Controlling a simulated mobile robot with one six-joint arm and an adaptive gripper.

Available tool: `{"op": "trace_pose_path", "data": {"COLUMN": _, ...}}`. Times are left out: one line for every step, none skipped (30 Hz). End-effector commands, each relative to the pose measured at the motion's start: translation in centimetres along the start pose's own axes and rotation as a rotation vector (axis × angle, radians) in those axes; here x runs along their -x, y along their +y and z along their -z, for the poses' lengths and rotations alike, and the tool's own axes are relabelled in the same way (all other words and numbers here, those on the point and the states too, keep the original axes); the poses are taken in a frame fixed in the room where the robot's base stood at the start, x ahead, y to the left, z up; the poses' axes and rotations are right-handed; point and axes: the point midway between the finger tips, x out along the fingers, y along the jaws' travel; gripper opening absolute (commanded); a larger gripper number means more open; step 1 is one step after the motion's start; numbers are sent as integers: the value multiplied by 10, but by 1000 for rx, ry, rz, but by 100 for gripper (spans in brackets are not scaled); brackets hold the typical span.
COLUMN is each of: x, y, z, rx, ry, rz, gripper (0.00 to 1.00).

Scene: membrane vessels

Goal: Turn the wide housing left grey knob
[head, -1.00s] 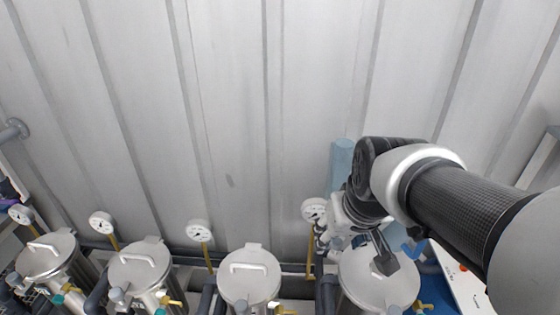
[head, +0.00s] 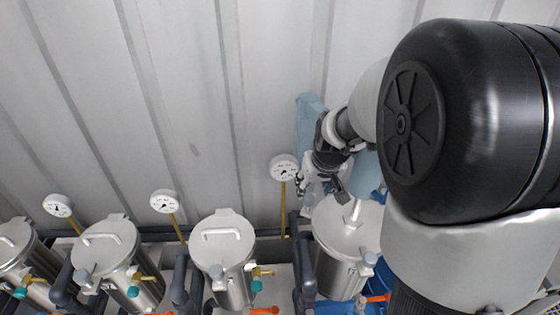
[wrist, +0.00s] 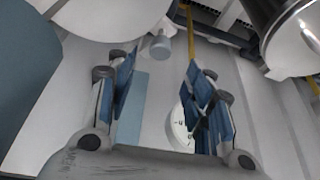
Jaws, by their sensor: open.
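The wide housing is probably the large vessel with a round pale lid (head: 349,222) at the right of the head view. A large pale round surface, probably its lid (wrist: 105,12), also fills the upper left of the wrist view. A small grey knob (wrist: 160,46) shows just beyond my fingertips, roughly between them in the picture. My gripper (wrist: 161,70) is open, with nothing between its blue-padded fingers. The knob cannot be made out there.
A white gauge (head: 284,168) on a yellow stem stands close to my gripper; a gauge (wrist: 180,125) shows behind the right finger. A narrower steel vessel (head: 222,240) stands left. A pale blue cylinder (head: 308,120) is behind, before the ribbed wall.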

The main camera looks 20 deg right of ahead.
Motion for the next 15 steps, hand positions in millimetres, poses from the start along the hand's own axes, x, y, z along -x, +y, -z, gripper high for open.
{"op": "trace_pose_path", "data": {"x": -15, "y": 0, "z": -2, "rx": 0, "ry": -3, "rz": 1, "gripper": 48}}
{"op": "trace_pose_path", "data": {"x": -21, "y": 0, "z": -2, "rx": 0, "ry": -2, "rz": 0, "gripper": 48}}
{"op": "trace_pose_path", "data": {"x": -29, "y": 0, "z": -2, "rx": 0, "ry": -3, "rz": 1, "gripper": 48}}
{"op": "trace_pose_path", "data": {"x": -35, "y": 0, "z": -1, "rx": 0, "ry": -2, "rz": 0, "gripper": 48}}
{"op": "trace_pose_path", "data": {"x": -40, "y": 0, "z": -1, "rx": -1, "ry": -2, "rz": 0, "gripper": 48}}
{"op": "trace_pose_path", "data": {"x": -47, "y": 0, "z": -2, "rx": -1, "ry": -2, "rz": 0, "gripper": 48}}
{"op": "trace_pose_path", "data": {"x": -51, "y": 0, "z": -1, "rx": 0, "ry": -2, "rz": 0, "gripper": 48}}
{"op": "trace_pose_path", "data": {"x": -55, "y": 0, "z": -1, "rx": 0, "ry": -2, "rz": 0, "gripper": 48}}
{"op": "trace_pose_path", "data": {"x": -60, "y": 0, "z": -1, "rx": 0, "ry": -1, "rz": 0, "gripper": 48}}
{"op": "trace_pose_path", "data": {"x": -62, "y": 0, "z": 0, "rx": 0, "ry": 0, "rz": 0, "gripper": 48}}
{"op": "trace_pose_path", "data": {"x": -65, "y": 0, "z": 0, "rx": 0, "ry": 0, "rz": 0, "gripper": 48}}
{"op": "trace_pose_path", "data": {"x": -68, "y": 0, "z": 0, "rx": 0, "ry": 0, "rz": 0, "gripper": 48}}
{"op": "trace_pose_path", "data": {"x": -69, "y": 0, "z": 0, "rx": 0, "ry": 0, "rz": 0, "gripper": 48}}
{"op": "trace_pose_path", "data": {"x": -70, "y": 0, "z": 0, "rx": 0, "ry": 0, "rz": 0, "gripper": 48}}
{"op": "trace_pose_path", "data": {"x": -71, "y": 0, "z": 0, "rx": 0, "ry": 0, "rz": 0, "gripper": 48}}
